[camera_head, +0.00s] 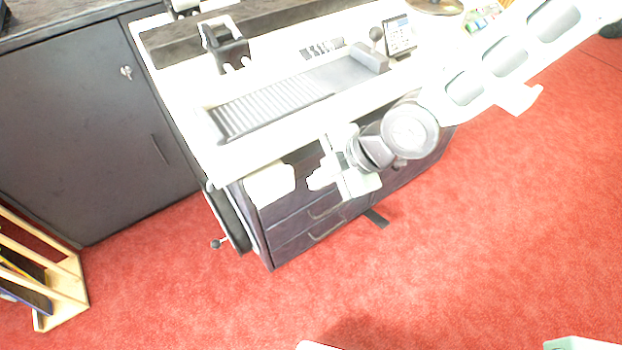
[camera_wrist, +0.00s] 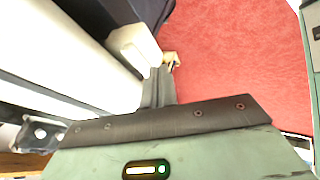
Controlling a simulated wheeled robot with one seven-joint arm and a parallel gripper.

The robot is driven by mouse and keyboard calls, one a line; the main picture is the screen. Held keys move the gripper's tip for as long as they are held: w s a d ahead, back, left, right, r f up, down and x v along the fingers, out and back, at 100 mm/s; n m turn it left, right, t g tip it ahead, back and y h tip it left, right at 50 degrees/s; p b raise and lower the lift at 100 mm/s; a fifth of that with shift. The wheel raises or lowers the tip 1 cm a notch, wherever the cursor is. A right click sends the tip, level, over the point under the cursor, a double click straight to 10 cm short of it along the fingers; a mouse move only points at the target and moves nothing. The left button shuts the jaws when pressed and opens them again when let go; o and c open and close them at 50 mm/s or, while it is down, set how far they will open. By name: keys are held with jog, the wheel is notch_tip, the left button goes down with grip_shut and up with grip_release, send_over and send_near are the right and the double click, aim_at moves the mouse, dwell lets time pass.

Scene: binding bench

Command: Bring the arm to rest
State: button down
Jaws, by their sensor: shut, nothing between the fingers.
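My gripper (camera_head: 318,181) hangs in front of the white-topped bench (camera_head: 237,153), beside its dark drawer unit (camera_head: 290,236). In the wrist view my gripper (camera_wrist: 168,62) has its fingers together with nothing seen between them. My arm reaches in from the upper right of the head view and bends just above the gripper. A pale block (camera_head: 270,183) sits at the bench's front edge, left of the gripper. In the wrist view a pale block (camera_wrist: 134,46) shows close to the fingertips; I cannot tell whether they touch.
A ribbed grey device (camera_head: 275,100) and a dark clamp-like tool (camera_head: 226,47) stand on the bench, with a small screen (camera_head: 399,35) at the back right. A dark cabinet (camera_head: 85,130) stands left, a wooden rack (camera_head: 65,290) lower left. The red floor (camera_head: 500,220) is open at right.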

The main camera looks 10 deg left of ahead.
jog(key=p+v, duration=0.1)
jog(key=v, duration=0.5)
jog(key=shift+d, duration=0.1)
jog(key=s+d+r+m+h, duration=0.3)
jog(key=s+d+r+m, duration=0.25)
jog(key=d+m, duration=0.35)
jog(key=s+d+r+m+h, duration=0.4)
jog(key=s+d+r+m, duration=0.15)
jog(key=d+m, duration=0.35)
notch_tip(320, 180, up, 12)
jog(key=s+m+p, duration=0.1)
jog(key=p, duration=1.2)
jog(key=shift+s+d, duration=0.1)
